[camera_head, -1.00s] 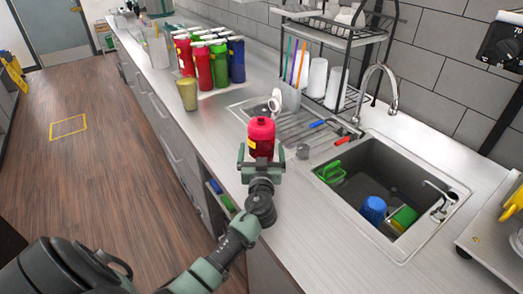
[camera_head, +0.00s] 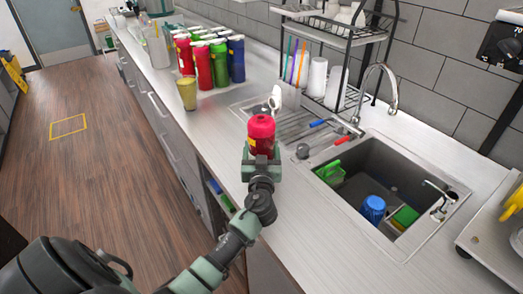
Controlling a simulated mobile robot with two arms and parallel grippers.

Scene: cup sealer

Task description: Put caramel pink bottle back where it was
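The caramel pink bottle (camera_head: 261,136) is upright above the counter, left of the sink. Its yellow label shows on its left side. My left gripper (camera_head: 261,158) has its fingers on both sides of the bottle's lower part and appears shut on it. The bottle's bottom is hidden by the gripper, so I cannot tell whether it touches the counter. A group of red (camera_head: 204,66), green (camera_head: 219,63) and blue (camera_head: 236,59) bottles stands farther back on the counter. My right gripper is not in view.
A gold cup (camera_head: 187,94) stands in front of the bottle group. The sink (camera_head: 375,165) holds a blue cup (camera_head: 373,209) and green items. A drying rack (camera_head: 345,38) and faucet (camera_head: 380,85) stand behind. The counter (camera_head: 225,130) left of the gripper is clear.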

